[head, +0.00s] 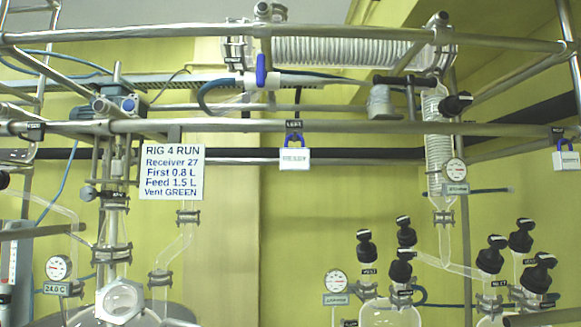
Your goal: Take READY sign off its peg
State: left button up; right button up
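A small white sign (295,159) with a blue loop hangs from the middle metal rail at the picture's centre, below a small black label. Its lettering is blurred but looks like READY. A second white sign (566,160) with a blue loop hangs at the far right edge, partly cut off; I cannot read it. The pegs themselves are too small to make out behind the loops. Neither of my grippers is in view.
A white board (172,172) headed RIG 4 RUN hangs left of centre. Metal rails (380,128) cross the view. A glass condenser (340,50) lies above, and black-capped valves (401,266) stand lower right. The space just below the central sign looks clear.

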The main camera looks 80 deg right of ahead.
aim_at(292, 159)
jog(key=z, duration=3.5)
